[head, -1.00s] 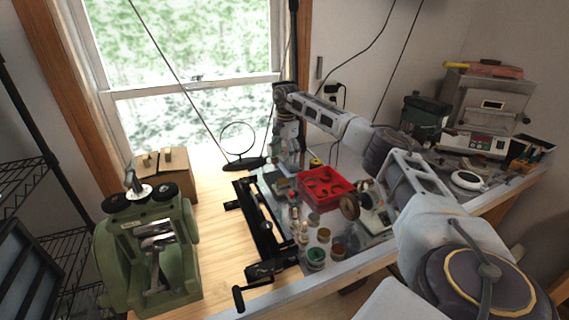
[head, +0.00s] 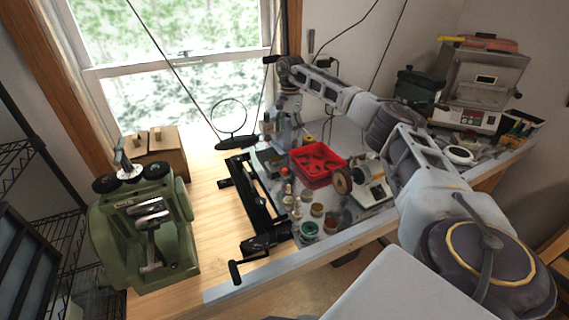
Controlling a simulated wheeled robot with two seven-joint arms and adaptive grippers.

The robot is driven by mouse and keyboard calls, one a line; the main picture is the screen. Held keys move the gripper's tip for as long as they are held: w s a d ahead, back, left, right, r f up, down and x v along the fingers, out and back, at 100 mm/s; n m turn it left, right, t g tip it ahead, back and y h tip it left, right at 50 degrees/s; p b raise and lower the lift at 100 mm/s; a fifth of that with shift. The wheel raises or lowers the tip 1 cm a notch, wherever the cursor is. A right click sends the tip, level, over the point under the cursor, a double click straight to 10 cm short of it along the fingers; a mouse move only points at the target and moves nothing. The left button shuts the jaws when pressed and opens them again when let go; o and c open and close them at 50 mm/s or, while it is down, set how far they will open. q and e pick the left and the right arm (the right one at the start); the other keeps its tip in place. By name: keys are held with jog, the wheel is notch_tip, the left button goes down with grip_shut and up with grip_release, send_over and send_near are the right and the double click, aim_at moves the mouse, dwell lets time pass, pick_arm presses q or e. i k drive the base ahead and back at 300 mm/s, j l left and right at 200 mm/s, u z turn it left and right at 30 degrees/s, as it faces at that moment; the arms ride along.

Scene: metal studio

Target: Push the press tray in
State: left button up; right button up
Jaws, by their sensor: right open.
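My right arm reaches in from the lower right across the bench. Its wrist bends down near the window, and my right gripper (head: 284,138) points down at the back of the bench, behind the red tray. It is open, small in the picture and partly lost among grey parts around it. I see nothing held in it. I cannot clearly pick out the press tray; the crowded area around the gripper may hide it. I cannot tell whether the gripper touches anything there. My left gripper is out of view.
A red tray (head: 331,179) and several small jars (head: 309,229) crowd the bench beside a long black rail with a crank (head: 252,203). A green roller machine (head: 146,236) stands left. A grey oven (head: 481,88) stands at back right. Bare wood lies left of the rail.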

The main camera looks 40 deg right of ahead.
aim_at(280, 166)
jog(key=z, duration=1.25)
